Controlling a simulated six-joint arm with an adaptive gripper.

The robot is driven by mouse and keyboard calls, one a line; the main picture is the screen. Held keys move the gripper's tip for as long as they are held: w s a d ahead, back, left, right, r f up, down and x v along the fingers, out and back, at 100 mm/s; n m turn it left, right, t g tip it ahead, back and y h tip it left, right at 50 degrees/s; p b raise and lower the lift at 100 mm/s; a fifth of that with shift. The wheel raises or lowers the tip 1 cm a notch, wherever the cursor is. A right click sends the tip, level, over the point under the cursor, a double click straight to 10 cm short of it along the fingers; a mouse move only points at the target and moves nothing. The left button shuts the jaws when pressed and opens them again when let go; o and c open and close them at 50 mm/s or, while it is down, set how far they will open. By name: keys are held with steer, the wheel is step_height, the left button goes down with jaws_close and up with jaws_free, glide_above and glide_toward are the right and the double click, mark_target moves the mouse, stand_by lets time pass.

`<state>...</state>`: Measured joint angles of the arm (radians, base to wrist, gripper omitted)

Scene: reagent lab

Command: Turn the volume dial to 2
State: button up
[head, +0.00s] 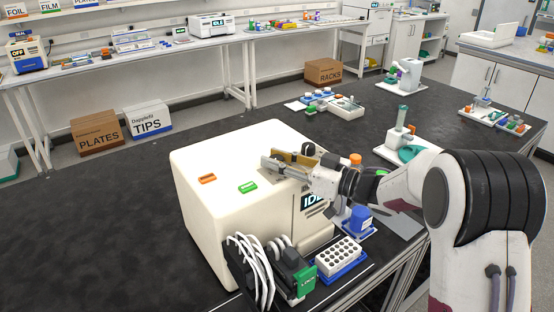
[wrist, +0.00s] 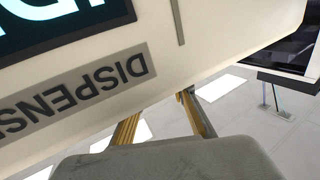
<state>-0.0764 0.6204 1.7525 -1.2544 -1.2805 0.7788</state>
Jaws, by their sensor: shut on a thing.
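The dispenser (head: 225,160) is a large cream box on the dark bench, with an orange button (head: 207,179) and a green button (head: 248,187) on its top. My gripper (head: 276,160) reaches over the top near its right edge. It is shut on the volume dial, which the fingers and the casing hide, so its setting cannot be read. In the wrist view the dispenser's front panel (wrist: 165,40) fills the upper part, with a "DISPENSER" label upside down. My two brass-coloured fingers (wrist: 160,122) stand apart and pass behind the panel's edge.
A white tube rack (head: 339,255), a blue-capped bottle (head: 360,219) and a dark device with white cables and a green label (head: 305,280) stand by the dispenser's front. Other lab trays (head: 340,107) stand farther back. The bench at left is clear.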

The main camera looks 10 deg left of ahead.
steer(key=shift+r+g, duration=0.1)
steer(key=shift+g, duration=0.2)
steer(key=o, duration=1.1)
steer(key=shift+d, duration=0.1)
steer(key=shift+v, duration=5.9)
